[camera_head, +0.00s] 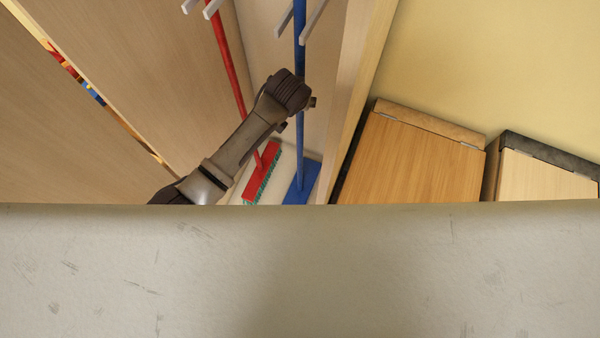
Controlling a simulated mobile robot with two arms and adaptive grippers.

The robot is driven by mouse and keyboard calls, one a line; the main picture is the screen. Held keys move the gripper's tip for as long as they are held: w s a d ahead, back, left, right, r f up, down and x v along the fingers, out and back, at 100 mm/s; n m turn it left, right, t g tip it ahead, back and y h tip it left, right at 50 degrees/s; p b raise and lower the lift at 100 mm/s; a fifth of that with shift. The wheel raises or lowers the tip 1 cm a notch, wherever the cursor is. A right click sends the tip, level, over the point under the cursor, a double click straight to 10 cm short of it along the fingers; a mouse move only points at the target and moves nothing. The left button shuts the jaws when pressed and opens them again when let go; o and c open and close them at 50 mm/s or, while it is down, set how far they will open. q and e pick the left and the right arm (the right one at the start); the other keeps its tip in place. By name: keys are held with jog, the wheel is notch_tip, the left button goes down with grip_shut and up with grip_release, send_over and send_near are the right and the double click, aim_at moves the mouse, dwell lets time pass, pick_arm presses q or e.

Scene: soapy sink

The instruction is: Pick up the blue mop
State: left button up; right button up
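The blue mop (300,152) stands upright in a narrow open closet, its long handle running up past a pale hanger prong and its flat blue head (300,186) at the bottom. My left gripper (298,114) reaches in from the lower left and overlaps the middle of the blue handle. Its fingers are small and mostly hidden behind its dark body, so I cannot tell whether they are open or closed around the handle. My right gripper is not in view.
A red broom (232,72) with a red head (262,172) stands just left of the mop, partly behind my arm. A closet side panel (358,80) is close on the right. Wooden cabinets (415,160) stand beyond it. A pale scuffed surface fills the lower picture.

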pick_arm(q)
jog(key=shift+w+f, duration=0.1)
jog(key=shift+f, duration=0.05)
grip_shut()
dwell(0.5)
